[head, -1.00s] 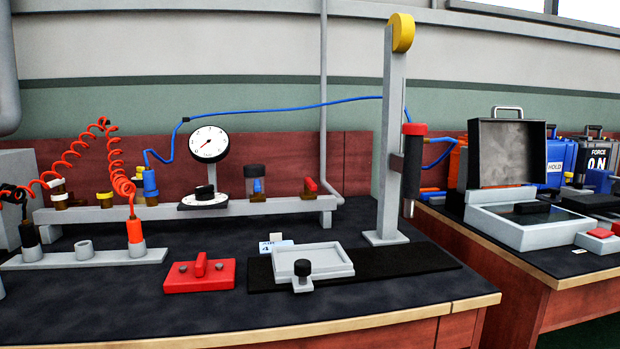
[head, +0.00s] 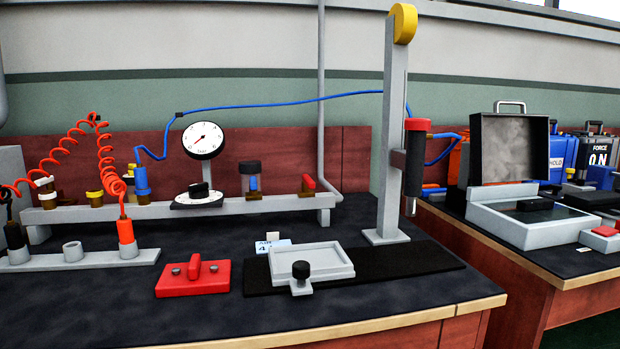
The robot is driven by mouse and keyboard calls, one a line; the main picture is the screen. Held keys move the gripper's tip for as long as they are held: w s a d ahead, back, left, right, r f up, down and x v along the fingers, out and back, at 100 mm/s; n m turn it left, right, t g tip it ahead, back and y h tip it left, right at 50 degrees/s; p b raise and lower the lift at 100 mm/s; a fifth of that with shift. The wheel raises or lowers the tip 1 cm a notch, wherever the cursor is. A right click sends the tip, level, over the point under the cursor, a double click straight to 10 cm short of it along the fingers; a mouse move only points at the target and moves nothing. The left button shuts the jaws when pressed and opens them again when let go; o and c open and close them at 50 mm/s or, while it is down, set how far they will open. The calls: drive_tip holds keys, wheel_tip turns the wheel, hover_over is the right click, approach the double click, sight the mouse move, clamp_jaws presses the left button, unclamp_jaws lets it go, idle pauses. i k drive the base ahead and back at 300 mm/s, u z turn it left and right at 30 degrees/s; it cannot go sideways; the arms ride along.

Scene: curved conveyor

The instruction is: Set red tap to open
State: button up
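The red tap (head: 309,182) is a small red lever on a brass body, at the right end of the grey bench rail (head: 270,205) near the wall. Its lever looks tilted; I cannot tell from this view whether it is set open or closed. My gripper is not in view.
A red block with a raised handle (head: 193,279) and a grey tray (head: 312,263) lie in front. A tall grey post (head: 391,150) stands right of the tap.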

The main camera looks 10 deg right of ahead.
sight(308, 183)
drive_tip(key=k, duration=1)
